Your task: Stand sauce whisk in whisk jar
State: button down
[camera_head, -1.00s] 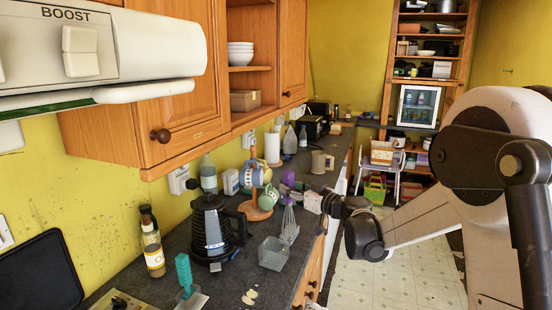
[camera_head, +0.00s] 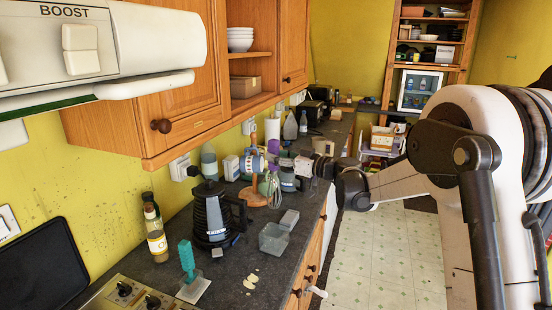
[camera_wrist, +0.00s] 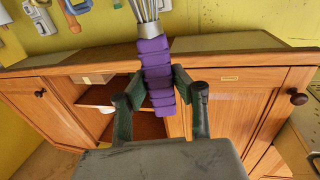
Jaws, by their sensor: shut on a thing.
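The sauce whisk has a purple ribbed handle (camera_head: 273,147) and a wire head (camera_head: 270,186) pointing down in the head view. My gripper (camera_head: 291,163) is shut on the handle, holding the whisk roughly upright in front of the mug tree. In the wrist view, the dark fingers (camera_wrist: 161,101) lie on both sides of the purple handle (camera_wrist: 157,75), with the metal collar and wires (camera_wrist: 148,15) at the top edge. An open, translucent square container (camera_head: 273,238), possibly the whisk jar, stands on the counter nearer the camera, apart from the whisk. Its inside looks empty.
A wooden mug tree (camera_head: 254,170) with mugs stands behind the whisk. A black coffee pot (camera_head: 213,217) is left of the container. A grey block (camera_head: 289,219) sits just behind it. Bottles, a teal-handled tool (camera_head: 187,260) and wall cupboards (camera_head: 155,80) border the counter.

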aim_at(280, 200)
jog(key=shift+f+b, duration=6.25)
jog(key=shift+f, duration=1.75)
jog(key=shift+f+b, duration=0.3)
jog(key=shift+f, duration=0.1)
jog(key=c, duration=1.4)
grip_release()
jog(key=shift+o, duration=0.2)
jog(key=v, duration=1.2)
